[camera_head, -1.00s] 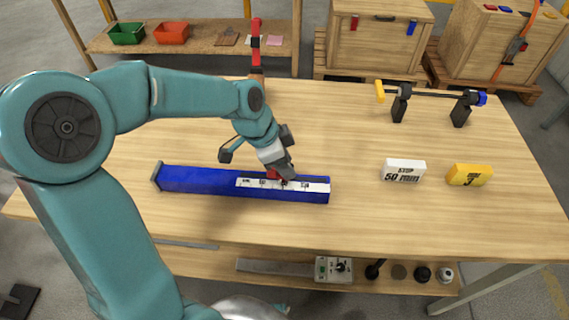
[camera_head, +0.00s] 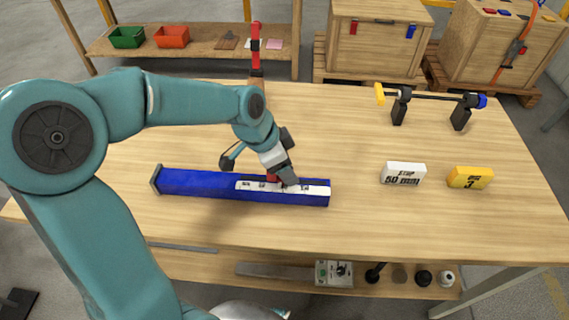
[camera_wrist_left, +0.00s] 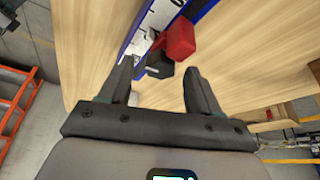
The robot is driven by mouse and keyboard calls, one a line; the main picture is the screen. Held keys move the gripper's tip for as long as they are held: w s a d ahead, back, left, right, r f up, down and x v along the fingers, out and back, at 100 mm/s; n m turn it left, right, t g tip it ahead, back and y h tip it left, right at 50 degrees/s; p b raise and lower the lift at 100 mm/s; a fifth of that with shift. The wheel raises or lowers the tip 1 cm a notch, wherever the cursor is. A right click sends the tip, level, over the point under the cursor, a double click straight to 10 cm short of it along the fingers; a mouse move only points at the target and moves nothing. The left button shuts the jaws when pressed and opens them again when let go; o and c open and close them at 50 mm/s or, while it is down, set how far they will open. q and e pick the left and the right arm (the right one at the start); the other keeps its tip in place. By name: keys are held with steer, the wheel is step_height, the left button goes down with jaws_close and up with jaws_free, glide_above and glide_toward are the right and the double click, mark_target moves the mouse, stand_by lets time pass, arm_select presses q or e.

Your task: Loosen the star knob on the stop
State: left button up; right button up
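The blue rail (camera_head: 205,185) with a white scale (camera_head: 315,190) lies on the table. The red stop (camera_head: 272,178) sits on the rail, mostly hidden by my left gripper (camera_head: 287,176). In the left wrist view the red stop (camera_wrist_left: 180,38) shows beside the scale, with a black knob (camera_wrist_left: 160,66) on its near side. My left gripper (camera_wrist_left: 158,68) is open. Its two fingers are apart on either side of the knob, with visible space to the right finger. The knob's star shape is hard to make out. My right gripper is not in view.
A white block reading "STOP 50 mm" (camera_head: 403,174) and a yellow block (camera_head: 470,178) stand to the right. A red and black upright (camera_head: 256,50) rises behind the rail.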

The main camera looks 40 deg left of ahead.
arm_select(q)
steer(key=p+v, duration=0.1)
steer(key=v, duration=1.5)
steer(key=shift+r, duration=0.2)
steer(key=shift+a, duration=0.1)
steer(key=w+d+f+m+p, duration=0.1)
steer(key=f+m, duration=0.1)
steer(key=f, duration=0.3)
steer(key=w+d+f+m+g+h+p, duration=0.1)
steer(key=w+f+m+p, duration=0.1)
steer(key=f, duration=0.3)
steer(key=w+d+f+m+g+p, duration=0.1)
steer(key=w+f+m+p, duration=0.1)
steer(key=f, duration=0.3)
steer(key=shift+w+d+f+h, duration=0.1)
steer(key=shift+w+d+h, duration=0.1)
steer(key=shift+d+h, duration=0.15)
